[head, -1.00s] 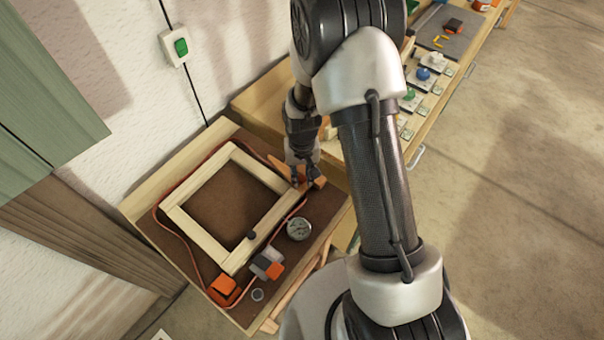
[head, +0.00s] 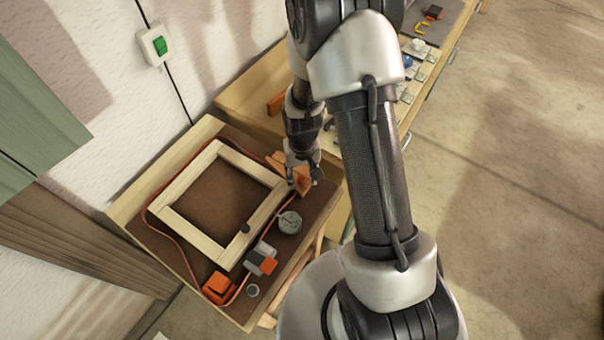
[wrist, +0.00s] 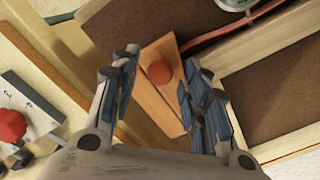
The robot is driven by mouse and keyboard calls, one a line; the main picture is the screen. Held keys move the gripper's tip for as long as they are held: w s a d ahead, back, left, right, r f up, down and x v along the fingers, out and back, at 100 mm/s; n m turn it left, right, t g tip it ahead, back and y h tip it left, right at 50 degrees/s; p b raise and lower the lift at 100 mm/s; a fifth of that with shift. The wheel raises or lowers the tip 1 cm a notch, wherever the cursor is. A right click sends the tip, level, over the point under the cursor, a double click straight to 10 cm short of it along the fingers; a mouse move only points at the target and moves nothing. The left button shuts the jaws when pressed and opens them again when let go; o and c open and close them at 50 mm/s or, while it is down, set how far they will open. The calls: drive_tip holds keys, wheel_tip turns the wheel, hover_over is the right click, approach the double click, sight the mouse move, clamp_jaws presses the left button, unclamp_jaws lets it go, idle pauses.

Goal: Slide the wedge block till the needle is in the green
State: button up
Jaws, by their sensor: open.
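The wedge block, an orange-brown wooden piece with a round red-orange knob, shows in the wrist view (wrist: 163,98), and partly in the head view at the right corner of the pale wooden frame (head: 190,220). My gripper (wrist: 160,82) is open, with one finger on each side of the block and knob. I cannot tell whether the fingers touch it. A round dial gauge (head: 290,222) lies on the brown board near the frame. Its needle and green zone are too small to read; only its edge shows in the wrist view (wrist: 238,3).
A red strap (head: 150,225) runs around the frame. An orange block (head: 218,287), a grey-and-orange clamp-like piece (head: 262,260) and a small round cup (head: 252,290) lie near the front edge. A bench with several small fixtures (head: 408,68) stands behind my arm.

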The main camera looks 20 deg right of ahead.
wheel_tip(320, 180, up, 12)
idle(0.7)
drive_tip(key=shift+r, duration=0.1)
idle(0.3)
drive_tip(key=s+a+r+n+t+b, duration=0.1)
drive_tip(key=s+a+r+t+b, duration=0.1)
drive_tip(key=s+r, duration=1.5)
drive_tip(key=s+t+b, duration=0.1)
drive_tip(key=t, duration=0.1)
drive_tip(key=shift+s+a+n+t, duration=0.2)
drive_tip(key=shift+a+n+t, duration=0.1)
drive_tip(key=shift+n, duration=0.1)
drive_tip(key=shift+r, duration=0.1)
idle(1.7)
